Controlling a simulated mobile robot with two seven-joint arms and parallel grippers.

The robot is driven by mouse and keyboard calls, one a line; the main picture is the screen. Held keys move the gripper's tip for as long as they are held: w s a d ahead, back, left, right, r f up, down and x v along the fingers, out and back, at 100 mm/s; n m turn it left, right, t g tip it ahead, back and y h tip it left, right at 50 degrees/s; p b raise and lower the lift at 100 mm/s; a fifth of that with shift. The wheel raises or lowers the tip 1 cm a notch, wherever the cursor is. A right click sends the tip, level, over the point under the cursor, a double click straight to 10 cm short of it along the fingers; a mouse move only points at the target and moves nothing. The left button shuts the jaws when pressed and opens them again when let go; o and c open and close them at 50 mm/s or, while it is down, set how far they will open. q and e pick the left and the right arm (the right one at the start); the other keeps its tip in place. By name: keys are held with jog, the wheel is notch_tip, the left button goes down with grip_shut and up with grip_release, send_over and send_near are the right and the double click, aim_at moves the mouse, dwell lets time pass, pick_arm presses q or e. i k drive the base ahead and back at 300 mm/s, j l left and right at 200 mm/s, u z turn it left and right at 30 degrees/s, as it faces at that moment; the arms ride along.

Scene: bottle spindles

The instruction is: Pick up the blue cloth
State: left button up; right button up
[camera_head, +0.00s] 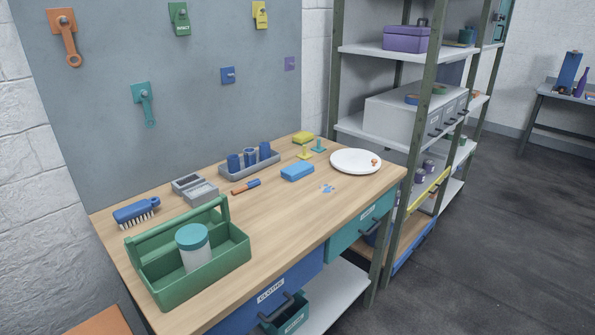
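A flat blue block-shaped item (297,171) lies on the wooden workbench (262,208), right of the middle. It may be a folded blue cloth, but I cannot tell for sure. A blue drawer (298,277) under the bench front carries a label reading "CLOTHS" and a dark handle. It looks shut, and its inside is hidden. Neither of my grippers is in view.
A green tool caddy (243,253) with a teal-lidded jar (194,248) stands at the front left. A blue brush (136,211), grey trays (195,189), a bottle rack (262,166) and a white plate (345,163) are also on the bench. Metal shelving (352,128) stands right.

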aim_at(292, 173)
jog(key=i+l+u, duration=0.1)
jog(key=l, duration=0.2)
jog(key=i+l, duration=0.2)
jog(key=l, duration=0.15)
jog(key=i+l+u, duration=0.15)
jog(key=i+l, duration=0.15)
jog(key=l, duration=0.35)
jog(key=u, duration=0.05)
